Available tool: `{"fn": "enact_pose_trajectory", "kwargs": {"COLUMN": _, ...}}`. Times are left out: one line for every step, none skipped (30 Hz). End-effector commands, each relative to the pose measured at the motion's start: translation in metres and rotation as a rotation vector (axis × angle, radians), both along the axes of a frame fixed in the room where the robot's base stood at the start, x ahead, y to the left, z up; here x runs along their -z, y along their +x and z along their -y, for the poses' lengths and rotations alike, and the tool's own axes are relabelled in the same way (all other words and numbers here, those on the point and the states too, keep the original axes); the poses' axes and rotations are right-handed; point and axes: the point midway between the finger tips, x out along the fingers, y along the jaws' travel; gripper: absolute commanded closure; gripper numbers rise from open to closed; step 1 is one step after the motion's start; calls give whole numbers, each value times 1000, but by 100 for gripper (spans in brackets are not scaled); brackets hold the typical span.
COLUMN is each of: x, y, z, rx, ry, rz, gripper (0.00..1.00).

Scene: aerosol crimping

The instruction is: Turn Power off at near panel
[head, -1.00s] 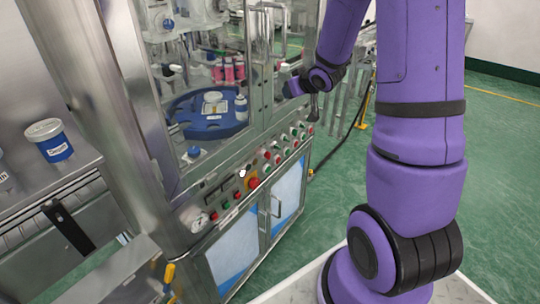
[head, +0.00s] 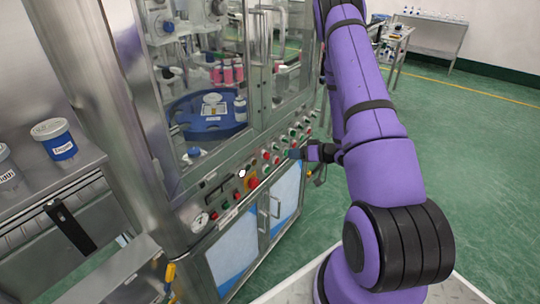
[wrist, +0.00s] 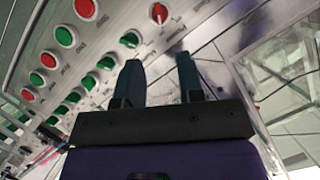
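The near panel (head: 222,198) is a slanted metal strip of controls on the front of the machine. It carries red and green buttons, a large red button (head: 253,183) on yellow, and a gauge. My gripper (head: 297,154) is in front of its right half. In the wrist view, my gripper's two dark fingers (wrist: 160,75) are apart with nothing between them. A red knob with a white mark (wrist: 159,13) lies beyond the fingertips, apart from them. Rows of red and green buttons (wrist: 64,36) are to its left. The labels are too small to read, so I cannot tell which control is Power.
Glass doors above the panel enclose a blue rotary fixture (head: 190,125) with bottles. Cabinet doors with handles (head: 268,208) are below. A steel shelf (head: 90,158) at left holds a labelled tub (head: 55,140). The green floor (head: 480,150) at right is clear.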

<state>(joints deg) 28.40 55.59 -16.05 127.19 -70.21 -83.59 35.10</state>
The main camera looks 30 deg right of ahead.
Motion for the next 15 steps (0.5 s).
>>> {"fn": "enact_pose_trajectory", "kwargs": {"x": 1, "y": 2, "z": -2, "rx": -2, "ry": 2, "rz": 0, "gripper": 65}}
{"fn": "enact_pose_trajectory", "kwargs": {"x": 2, "y": 4, "z": -3, "rx": -2, "ry": 2, "rz": 1, "gripper": 65}}
{"fn": "enact_pose_trajectory", "kwargs": {"x": 3, "y": 7, "z": -5, "rx": -2, "ry": 2, "rz": 1, "gripper": 65}}
{"fn": "enact_pose_trajectory", "kwargs": {"x": 4, "y": 10, "z": -7, "rx": -3, "ry": 1, "rz": 1, "gripper": 65}}
{"fn": "enact_pose_trajectory", "kwargs": {"x": 6, "y": 14, "z": -9, "rx": -4, "ry": 1, "rz": 1, "gripper": 65}}
{"fn": "enact_pose_trajectory", "kwargs": {"x": 8, "y": 19, "z": -12, "rx": -4, "ry": 0, "rz": 1, "gripper": 65}}
{"fn": "enact_pose_trajectory", "kwargs": {"x": 9, "y": 23, "z": -15, "rx": -4, "ry": 1, "rz": 1, "gripper": 65}}
{"fn": "enact_pose_trajectory", "kwargs": {"x": 11, "y": 27, "z": -17, "rx": -4, "ry": 1, "rz": 1, "gripper": 65}}
{"fn": "enact_pose_trajectory", "kwargs": {"x": 14, "y": 33, "z": -21, "rx": -5, "ry": 1, "rz": 0, "gripper": 65}}
{"fn": "enact_pose_trajectory", "kwargs": {"x": 16, "y": 37, "z": -24, "rx": -4, "ry": 0, "rz": 1, "gripper": 65}}
{"fn": "enact_pose_trajectory", "kwargs": {"x": 17, "y": 42, "z": -27, "rx": -5, "ry": 0, "rz": 1, "gripper": 65}}
{"fn": "enact_pose_trajectory", "kwargs": {"x": 20, "y": 48, "z": -31, "rx": -4, "ry": 0, "rz": 1, "gripper": 65}}
{"fn": "enact_pose_trajectory", "kwargs": {"x": 21, "y": 52, "z": -33, "rx": -4, "ry": -1, "rz": 0, "gripper": 65}}
{"fn": "enact_pose_trajectory", "kwargs": {"x": 23, "y": 56, "z": -35, "rx": -4, "ry": -1, "rz": 0, "gripper": 65}}
{"fn": "enact_pose_trajectory", "kwargs": {"x": 25, "y": 61, "z": -38, "rx": -3, "ry": -1, "rz": 1, "gripper": 65}}
